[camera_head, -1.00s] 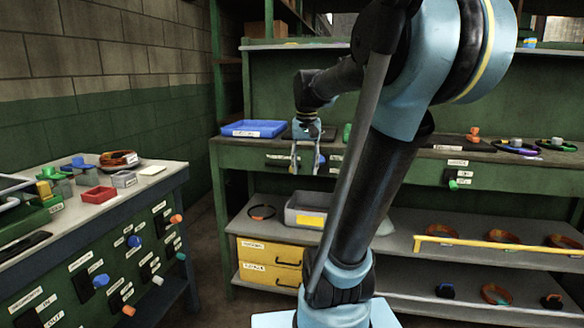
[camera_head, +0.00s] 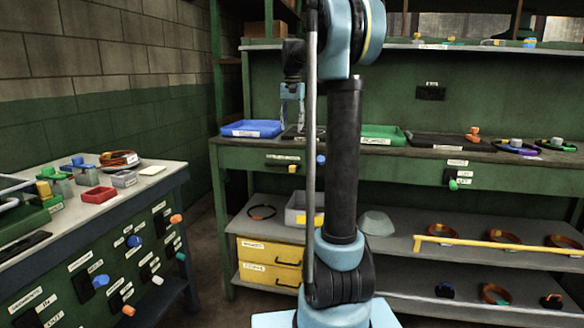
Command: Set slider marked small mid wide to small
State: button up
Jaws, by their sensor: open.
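My gripper (camera_head: 291,118) is open and empty, pointing down above the green back bench, just right of the blue tray. I cannot tell which control is the slider marked small mid wide, because the labels are too small to read. The left bench's front has several labelled controls with blue, orange, green and white knobs, such as a blue knob (camera_head: 101,281). My gripper touches none of them.
A blue tray (camera_head: 252,129) and a green tray (camera_head: 383,134) stand on the back bench. Yellow drawers (camera_head: 270,252) and a grey bin (camera_head: 297,212) sit below. A yellow bar (camera_head: 497,245) runs along the lower shelf. Floor shows between the benches.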

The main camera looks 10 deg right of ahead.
aim_at(292, 166)
notch_tip(292, 166, down, 17)
jog(key=shift+f, duration=0.1)
dwell(0.6)
grip_shut()
jog(key=shift+a, duration=0.15)
